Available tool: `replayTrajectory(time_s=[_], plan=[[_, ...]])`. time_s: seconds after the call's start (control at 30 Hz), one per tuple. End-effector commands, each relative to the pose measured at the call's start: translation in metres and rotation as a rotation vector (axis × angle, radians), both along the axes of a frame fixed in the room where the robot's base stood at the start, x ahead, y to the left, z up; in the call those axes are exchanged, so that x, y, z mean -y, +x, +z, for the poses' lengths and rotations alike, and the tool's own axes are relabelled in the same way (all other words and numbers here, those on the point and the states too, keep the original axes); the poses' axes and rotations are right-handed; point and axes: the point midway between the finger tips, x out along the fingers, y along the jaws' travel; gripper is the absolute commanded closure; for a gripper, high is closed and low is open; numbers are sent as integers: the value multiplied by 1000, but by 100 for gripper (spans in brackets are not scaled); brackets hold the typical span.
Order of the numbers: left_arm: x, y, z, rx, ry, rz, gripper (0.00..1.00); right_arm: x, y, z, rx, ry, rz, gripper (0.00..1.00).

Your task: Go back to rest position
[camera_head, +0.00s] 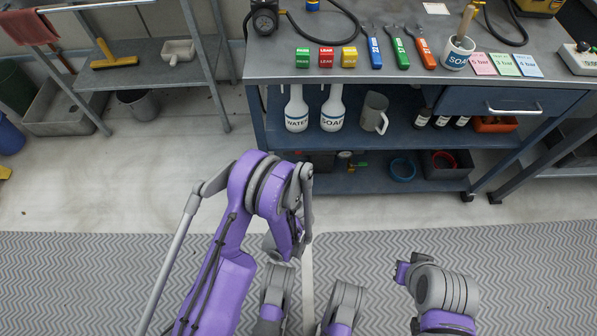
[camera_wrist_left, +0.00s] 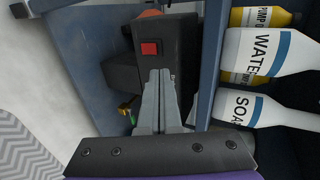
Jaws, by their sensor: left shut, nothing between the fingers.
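My left gripper (camera_wrist_left: 158,98) shows in the left wrist view, its two grey fingers together with nothing between them. It points toward the lower part of the blue workbench (camera_head: 355,180), near a dark box with a red button (camera_wrist_left: 150,48). How far its tips are from the box I cannot tell. In the head view my purple left arm is bent in front of the bench, and its fingers cannot be made out. Part of my right arm shows at the lower right, but its gripper is not in view.
White WATER (camera_head: 297,110) and SOAP (camera_head: 333,108) bottles and a grey jug (camera_head: 374,113) stand on the bench's shelf. Below are a blue ring (camera_head: 402,168) and a bin (camera_head: 447,162). A grey rack (camera_head: 150,75) stands at the left. The floor by the zigzag mat (camera_head: 90,280) is clear.

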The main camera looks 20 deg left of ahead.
Motion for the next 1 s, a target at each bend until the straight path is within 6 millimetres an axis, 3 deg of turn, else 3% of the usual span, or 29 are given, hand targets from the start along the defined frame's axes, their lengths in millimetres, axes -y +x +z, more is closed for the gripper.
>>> replayTrajectory(time_s=[0.77,0.87,1.0], plan=[[0,-3,7,1,-2,2,100,0,1,-4,1,0,0,100],[-4,-2,16,-6,-28,24,100,0,1,-4,1,0,0,100],[-18,-5,48,-34,-121,105,100,0,1,-4,1,0,0,100]])
